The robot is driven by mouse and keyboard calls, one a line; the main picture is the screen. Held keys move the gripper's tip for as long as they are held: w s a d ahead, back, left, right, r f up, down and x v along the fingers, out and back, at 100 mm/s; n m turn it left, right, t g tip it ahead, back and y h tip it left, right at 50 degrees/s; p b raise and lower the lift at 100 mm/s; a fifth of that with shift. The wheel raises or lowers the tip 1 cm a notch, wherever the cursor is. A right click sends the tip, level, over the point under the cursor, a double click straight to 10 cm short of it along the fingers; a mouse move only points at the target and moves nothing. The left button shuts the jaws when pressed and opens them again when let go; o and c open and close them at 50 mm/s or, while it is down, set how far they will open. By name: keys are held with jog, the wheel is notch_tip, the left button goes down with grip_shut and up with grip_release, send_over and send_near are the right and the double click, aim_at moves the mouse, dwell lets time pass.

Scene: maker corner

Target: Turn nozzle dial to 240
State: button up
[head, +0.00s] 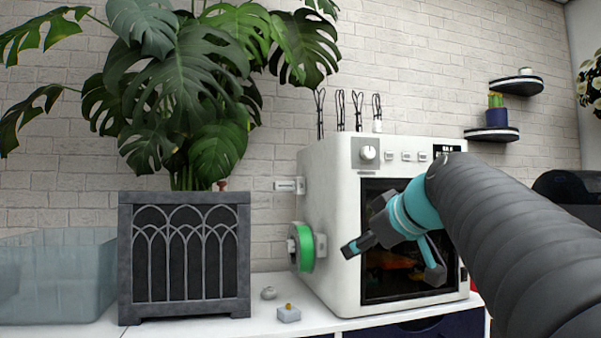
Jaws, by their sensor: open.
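A white 3D printer (325,205) stands on the white counter. A round white dial (367,153) sits on a grey square plate at the upper left of its front panel. The dial's markings are too small to read. Several small buttons (406,156) and a small dark display (446,151) are to the right of the dial. My gripper (392,262) is open and empty in front of the printer's dark window, below the dial and apart from it. My arm comes in from the right and hides the right part of the printer's front.
A green filament spool (305,248) is on the printer's left side. A grey planter (127,265) with a large plant (190,85) and a translucent bin (55,280) stand left. Small items (289,314) lie on the counter. Shelves (491,134) hang at right.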

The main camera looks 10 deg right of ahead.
jog(key=w+d+r+n+t, duration=0.2)
jog(key=w+d+r, duration=0.1)
jog(key=d+r, duration=0.4)
jog(key=n+t+b, duration=0.1)
jog(key=n+t, duration=0.2)
jog(key=n, duration=0.2)
send_near(370, 152)
jog(key=shift+y, duration=0.3)
jog(key=w+p, duration=0.1)
jog(key=w, duration=0.2)
jog(key=w+p, duration=0.2)
jog(key=w, duration=0.1)
jog(key=w+a+p, duration=0.1)
jog(key=w, duration=0.1)
jog(key=shift+w+f, duration=0.1)
jog(key=shift+w, duration=0.3)
grip_shut()
